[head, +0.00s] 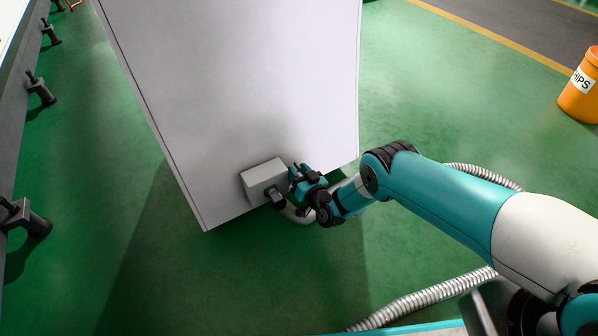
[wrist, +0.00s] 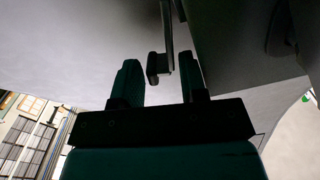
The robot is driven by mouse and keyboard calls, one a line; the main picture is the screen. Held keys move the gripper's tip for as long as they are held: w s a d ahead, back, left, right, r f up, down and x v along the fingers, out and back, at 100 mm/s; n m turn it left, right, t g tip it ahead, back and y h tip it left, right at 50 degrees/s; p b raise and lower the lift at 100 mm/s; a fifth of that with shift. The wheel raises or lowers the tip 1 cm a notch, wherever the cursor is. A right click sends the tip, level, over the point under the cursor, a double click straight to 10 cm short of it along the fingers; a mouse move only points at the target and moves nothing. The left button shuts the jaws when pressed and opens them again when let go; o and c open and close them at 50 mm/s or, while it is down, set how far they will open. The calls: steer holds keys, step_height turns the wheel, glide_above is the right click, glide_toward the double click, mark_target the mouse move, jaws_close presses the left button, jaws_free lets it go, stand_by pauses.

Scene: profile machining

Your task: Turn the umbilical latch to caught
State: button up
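A grey umbilical box (head: 264,182) is fixed low on the large white cabinet. A round dark fitting (head: 277,200) and a pale hose come out of its lower side. My gripper (head: 300,172) is at the right side of this box. In the wrist view, my gripper (wrist: 159,72) is open with its two dark fingers apart. A thin latch lever (wrist: 167,30) with a dark knob (wrist: 153,68) at its end reaches between the fingertips. Gaps show between the knob and both fingers. The latch is too small or hidden to make out in the head view.
The white cabinet (head: 235,70) stands above the green floor. A grey bench with dark clamps (head: 40,88) runs along the left. An orange bin (head: 582,85) stands at the far right. The floor right of the cabinet is clear.

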steer(key=shift+a+r, duration=0.15)
steer(key=shift+a, duration=0.1)
